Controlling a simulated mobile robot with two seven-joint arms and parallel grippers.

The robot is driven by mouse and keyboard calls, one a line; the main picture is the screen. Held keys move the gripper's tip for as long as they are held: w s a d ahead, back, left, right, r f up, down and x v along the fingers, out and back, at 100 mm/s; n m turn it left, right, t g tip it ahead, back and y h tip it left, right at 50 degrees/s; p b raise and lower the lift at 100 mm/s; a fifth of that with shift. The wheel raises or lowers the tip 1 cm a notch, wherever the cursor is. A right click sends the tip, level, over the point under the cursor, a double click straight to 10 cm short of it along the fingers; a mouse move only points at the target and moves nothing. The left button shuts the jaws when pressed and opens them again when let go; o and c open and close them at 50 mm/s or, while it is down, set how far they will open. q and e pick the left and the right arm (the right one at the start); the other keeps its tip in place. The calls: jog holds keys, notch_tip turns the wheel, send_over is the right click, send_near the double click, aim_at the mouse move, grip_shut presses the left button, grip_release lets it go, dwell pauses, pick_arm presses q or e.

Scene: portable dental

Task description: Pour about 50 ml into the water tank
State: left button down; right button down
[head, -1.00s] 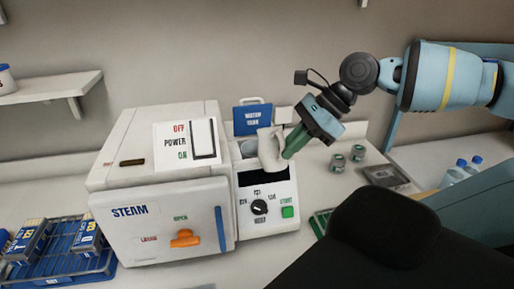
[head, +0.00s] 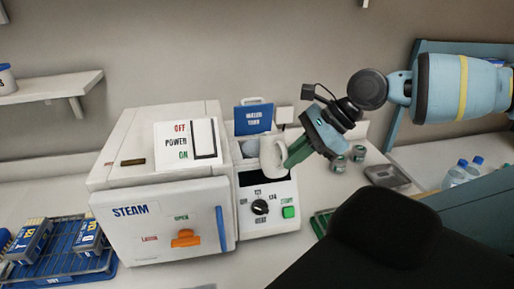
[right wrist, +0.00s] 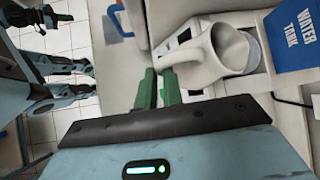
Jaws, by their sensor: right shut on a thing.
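The white jug (head: 273,154) is at the right side of the water tank's opening (head: 248,148) on the steam machine. The blue lid marked WATER TANK (head: 253,118) stands raised behind. My right gripper (head: 297,150) is shut on the jug's handle side. In the right wrist view the jug (right wrist: 218,52) is tilted with its mouth toward the tank, and the green fingers (right wrist: 161,88) meet its handle. The jug partly hides the tank opening. I see no stream of water. Parts of my left arm show at the left of the right wrist view; its jaws are unclear.
The white steam machine (head: 165,205) has an orange knob (head: 186,238), a dial (head: 260,207) and a green button (head: 288,212). A blue rack (head: 70,268) is at left.

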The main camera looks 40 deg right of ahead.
jog(key=s+f+t, duration=0.1)
jog(key=s+a+f+n+t, duration=0.1)
jog(key=s+f+t, duration=0.1)
jog(key=shift+s+a+f+n+t+h, duration=0.15)
jog(key=shift+a+f+n+t+h, duration=0.15)
jog(key=shift+a+n+t+h, duration=0.1)
dwell(0.6)
